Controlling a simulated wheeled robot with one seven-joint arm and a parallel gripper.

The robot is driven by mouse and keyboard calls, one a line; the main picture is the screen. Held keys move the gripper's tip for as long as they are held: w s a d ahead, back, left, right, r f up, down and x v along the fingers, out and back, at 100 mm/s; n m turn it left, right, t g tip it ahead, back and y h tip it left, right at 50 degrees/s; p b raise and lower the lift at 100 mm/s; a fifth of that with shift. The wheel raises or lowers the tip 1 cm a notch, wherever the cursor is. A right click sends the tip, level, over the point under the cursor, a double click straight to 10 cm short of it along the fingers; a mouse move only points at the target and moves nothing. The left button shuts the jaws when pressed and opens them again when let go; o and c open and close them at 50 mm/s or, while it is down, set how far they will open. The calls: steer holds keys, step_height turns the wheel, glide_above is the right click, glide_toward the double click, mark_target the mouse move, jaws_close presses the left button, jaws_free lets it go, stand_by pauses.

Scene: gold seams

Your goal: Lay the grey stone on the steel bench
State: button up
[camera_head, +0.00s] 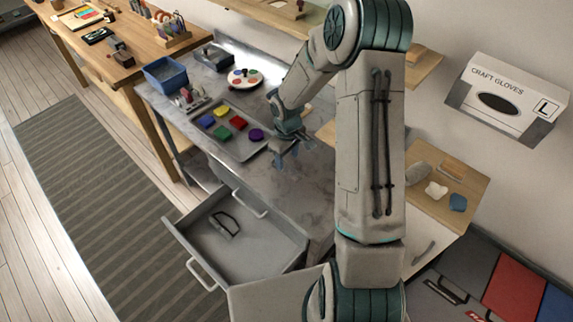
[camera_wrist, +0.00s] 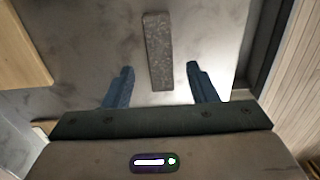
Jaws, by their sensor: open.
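The grey stone (camera_wrist: 158,50) is a long, speckled bar. In the wrist view it lies flat on the steel bench (camera_wrist: 210,30), with its near end between my fingers and its far end beyond them. My gripper (camera_wrist: 160,80) is open, one finger on each side of the stone, with a gap to both. In the head view my gripper (camera_head: 288,152) is low over the front part of the steel bench (camera_head: 290,195). I cannot make out the stone there; my gripper and arm hide that spot.
An open drawer (camera_head: 240,250) juts out below the bench front. A tray of coloured pieces (camera_head: 205,122), a paint palette (camera_head: 242,79) and a blue bin (camera_head: 165,74) stand further back on the bench. A wooden board (camera_head: 455,195) with small items is at right.

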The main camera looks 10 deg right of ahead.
mark_target(287, 169)
steer(key=s+r+m+t, duration=0.1)
steer(key=s+r, duration=0.3)
steer(key=r, duration=0.3)
steer(key=s+r+m+h, duration=0.1)
steer(key=s+r, duration=0.2)
steer(key=r, duration=0.4)
steer(key=s+r+m+t, duration=0.1)
steer(key=s+r, duration=0.3)
steer(key=r, duration=0.3)
steer(key=s+r+m+t+y, duration=0.1)
steer(key=s+r+m, duration=0.2)
steer(key=s, duration=0.9)
step_height(287, 169, up, 2)
steer(key=shift+a+r+m+t, duration=0.15)
steer(key=shift+r+m+t, duration=0.05)
steer(key=shift+m+t, duration=0.2)
